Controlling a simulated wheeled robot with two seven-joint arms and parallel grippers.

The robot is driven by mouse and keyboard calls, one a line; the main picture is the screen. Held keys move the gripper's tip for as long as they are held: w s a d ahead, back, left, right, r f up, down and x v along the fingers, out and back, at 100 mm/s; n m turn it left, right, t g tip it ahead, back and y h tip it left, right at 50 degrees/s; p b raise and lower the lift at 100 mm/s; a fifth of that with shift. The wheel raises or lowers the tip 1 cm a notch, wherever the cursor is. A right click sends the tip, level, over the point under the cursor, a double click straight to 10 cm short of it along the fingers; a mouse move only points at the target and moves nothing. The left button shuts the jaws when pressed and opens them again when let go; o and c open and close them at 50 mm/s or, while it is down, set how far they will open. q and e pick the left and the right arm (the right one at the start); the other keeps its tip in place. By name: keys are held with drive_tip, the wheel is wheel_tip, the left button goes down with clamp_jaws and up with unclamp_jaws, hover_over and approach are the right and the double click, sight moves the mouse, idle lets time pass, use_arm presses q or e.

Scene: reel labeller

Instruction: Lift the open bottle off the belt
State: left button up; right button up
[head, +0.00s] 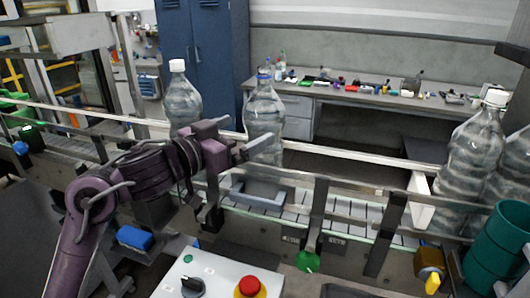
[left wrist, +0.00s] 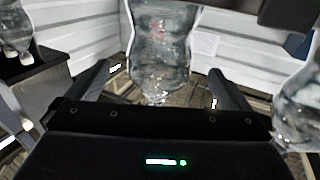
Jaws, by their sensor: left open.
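The open bottle (head: 264,108) is clear plastic and stands upright on the belt (head: 345,208) in the middle of the head view. Its top shows no white cap, only a bluish neck. My left gripper (head: 250,148) is at its lower body, close in front of it, open. In the left wrist view the bottle (left wrist: 163,45) stands between the two spread fingers of the gripper (left wrist: 160,90), with gaps on both sides. Its top is cut off there. My right gripper is not in view.
A white-capped bottle (head: 181,100) stands to the left on the belt, and another (head: 468,150) at the right. Rails run along the belt. In front are a control box with a red button (head: 250,287) and a green bin (head: 497,250). A cluttered bench (head: 345,95) stands behind.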

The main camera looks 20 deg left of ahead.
sight(249, 123)
use_arm(q)
drive_tip(key=w, duration=0.1)
drive_tip(key=w+d+r+p, duration=0.1)
drive_tip(key=shift+w+d, duration=0.15)
drive_tip(key=shift+w, duration=0.2)
drive_tip(key=shift+f+x, duration=0.25)
drive_tip(key=shift+x, duration=0.95)
drive_tip(key=shift+s, duration=0.1)
drive_tip(key=shift+c, duration=0.9)
drive_tip(key=c, duration=1.7)
drive_tip(key=shift+r, duration=0.25)
drive_tip(key=shift+c, duration=0.6)
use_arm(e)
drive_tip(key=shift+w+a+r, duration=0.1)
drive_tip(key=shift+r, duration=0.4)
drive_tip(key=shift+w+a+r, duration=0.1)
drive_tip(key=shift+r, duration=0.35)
